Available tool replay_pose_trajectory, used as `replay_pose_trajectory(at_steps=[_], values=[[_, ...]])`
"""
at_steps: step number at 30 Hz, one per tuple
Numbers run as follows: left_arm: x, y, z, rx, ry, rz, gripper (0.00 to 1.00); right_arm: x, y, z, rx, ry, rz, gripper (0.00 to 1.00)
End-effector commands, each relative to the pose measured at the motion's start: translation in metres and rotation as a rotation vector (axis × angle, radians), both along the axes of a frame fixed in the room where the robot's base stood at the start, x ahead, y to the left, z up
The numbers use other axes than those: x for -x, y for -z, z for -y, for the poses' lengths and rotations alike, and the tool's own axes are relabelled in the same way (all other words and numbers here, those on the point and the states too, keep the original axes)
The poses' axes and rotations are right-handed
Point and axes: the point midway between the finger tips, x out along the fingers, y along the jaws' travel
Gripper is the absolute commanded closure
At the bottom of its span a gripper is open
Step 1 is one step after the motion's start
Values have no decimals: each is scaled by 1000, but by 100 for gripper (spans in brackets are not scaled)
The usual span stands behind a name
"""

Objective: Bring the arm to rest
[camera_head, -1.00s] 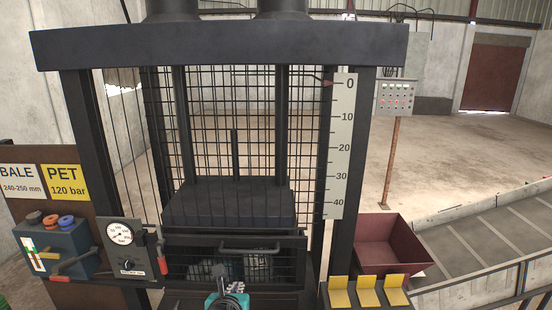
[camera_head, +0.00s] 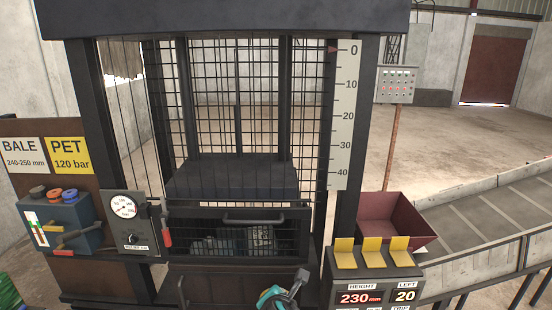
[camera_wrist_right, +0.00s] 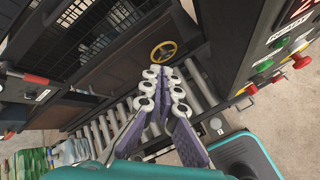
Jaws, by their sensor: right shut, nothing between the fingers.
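My right gripper (camera_wrist_right: 163,76) shows in the right wrist view, its two purple-grey fingers with white knuckles close together and nothing between them. It points at a roller conveyor (camera_wrist_right: 108,128) and a yellow handwheel (camera_wrist_right: 164,51) beyond, apart from both as far as I can tell. In the head view a teal and dark part of my arm (camera_head: 283,292) shows at the bottom, in front of the baler (camera_head: 240,273); its fingertips are not clear there. My left gripper is in neither view.
The baler's mesh door (camera_head: 240,238) is closed. A gauge box (camera_head: 128,220), red-handled lever (camera_head: 166,238) and valve block (camera_head: 60,222) stand left. A display (camera_head: 360,298) reads 230 mm below yellow flaps (camera_head: 372,252). A maroon hopper (camera_head: 405,215) and conveyor (camera_head: 490,225) lie right.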

Motion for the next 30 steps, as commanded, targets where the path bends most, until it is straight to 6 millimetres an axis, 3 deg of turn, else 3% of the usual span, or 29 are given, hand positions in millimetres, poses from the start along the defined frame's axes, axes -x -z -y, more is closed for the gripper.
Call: replay_pose_trajectory(at_steps=[1,5,9,16,21,30], values=[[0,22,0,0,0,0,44,6,25,18,-79,83,-12,100],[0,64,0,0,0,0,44,30,78,63,-374,378,-44,100],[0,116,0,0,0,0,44,67,146,110,-761,782,-65,100],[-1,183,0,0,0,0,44,121,239,153,-1315,1384,-57,100],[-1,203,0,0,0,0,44,140,270,162,-1539,1628,-44,100],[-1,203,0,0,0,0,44,144,272,163,-1597,1692,-41,100]])
